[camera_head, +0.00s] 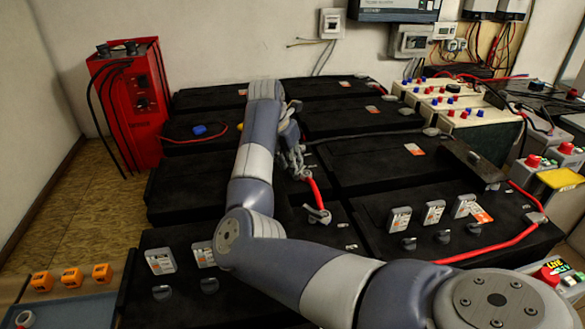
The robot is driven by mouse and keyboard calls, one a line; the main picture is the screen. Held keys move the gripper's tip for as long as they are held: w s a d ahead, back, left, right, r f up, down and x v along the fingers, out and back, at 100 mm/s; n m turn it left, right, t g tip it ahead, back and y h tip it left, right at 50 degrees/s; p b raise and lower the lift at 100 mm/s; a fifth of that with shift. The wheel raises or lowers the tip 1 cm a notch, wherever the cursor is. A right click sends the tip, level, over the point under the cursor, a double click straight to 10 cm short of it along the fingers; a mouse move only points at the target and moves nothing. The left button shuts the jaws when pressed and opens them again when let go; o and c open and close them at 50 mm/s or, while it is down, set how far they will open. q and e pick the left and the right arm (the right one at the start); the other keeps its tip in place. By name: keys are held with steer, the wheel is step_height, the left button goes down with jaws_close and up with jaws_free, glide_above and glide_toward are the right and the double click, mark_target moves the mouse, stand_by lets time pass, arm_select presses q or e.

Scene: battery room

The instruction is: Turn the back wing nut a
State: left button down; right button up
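Black battery blocks (370,160) fill the middle of the view. A red cable (314,190) runs across one block to a grey metal terminal piece (319,214), which may carry a wing nut; it is too small to tell. My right arm reaches in from the lower right, and my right gripper (293,152) is low over the battery tops, close to the upper end of that cable. Its fingers are small and partly hidden by my wrist, so I cannot tell whether they hold anything. No back wing nut shows clearly. My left gripper is out of view.
Small dark knobs (409,243) stand beside white labels on the front blocks. A red charger (127,103) stands at the left by the wall. Beige units with red and blue caps (455,105) are at the back right. Orange blocks (71,277) lie at the lower left.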

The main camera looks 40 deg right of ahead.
mark_target(298, 172)
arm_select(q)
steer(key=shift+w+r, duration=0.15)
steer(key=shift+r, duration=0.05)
arm_select(e)
steer(key=shift+x, duration=1.6)
steer(key=shift+c, duration=0.3)
jaws_close()
steer(key=m+g+b, duration=0.1)
steer(key=m, duration=0.1)
steer(key=w+m+g+b, duration=0.1)
steer(key=m, duration=0.2)
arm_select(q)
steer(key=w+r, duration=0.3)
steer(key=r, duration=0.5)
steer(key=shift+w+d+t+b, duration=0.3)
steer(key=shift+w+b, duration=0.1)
arm_select(e)
steer(key=shift+w+d+r+m+g, duration=0.1)
steer(key=shift+m+g, duration=0.2)
steer(key=shift+m, duration=0.55)
steer(key=shift+w+m+g, duration=0.15)
steer(key=shift+m+g, duration=0.15)
steer(key=shift+m, duration=0.55)
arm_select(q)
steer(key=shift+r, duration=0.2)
arm_select(e)
steer(key=shift+m, duration=0.3)
